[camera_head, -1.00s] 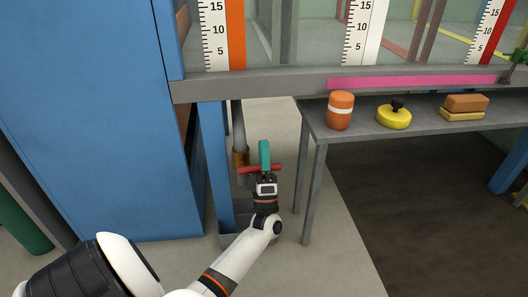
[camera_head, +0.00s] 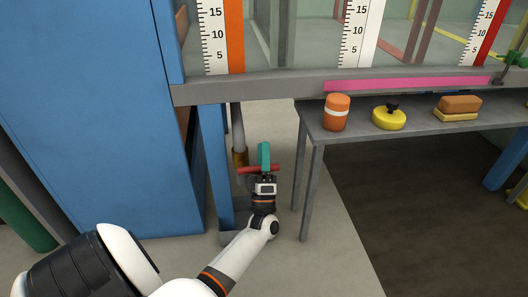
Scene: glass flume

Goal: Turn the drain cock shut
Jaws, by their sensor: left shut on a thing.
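The drain cock (camera_head: 240,159) has a brass-coloured body at the lower end of a grey pipe under the flume. A red bar (camera_head: 248,169) runs sideways beside it. A teal lever-like piece (camera_head: 264,155) stands up from the bar, just beyond my gripper. My left gripper (camera_head: 264,177) reaches in from the front and is shut on the cock's handle. The wrist hides the exact grip and part of the handle. My right gripper is not in view.
A blue cabinet (camera_head: 95,110) and a blue flume leg (camera_head: 214,165) stand close on the left. A grey bench (camera_head: 365,143) on the right carries an orange jar (camera_head: 336,113), a yellow round object (camera_head: 388,119) and a brown block (camera_head: 460,104). Its legs stand close to my wrist.

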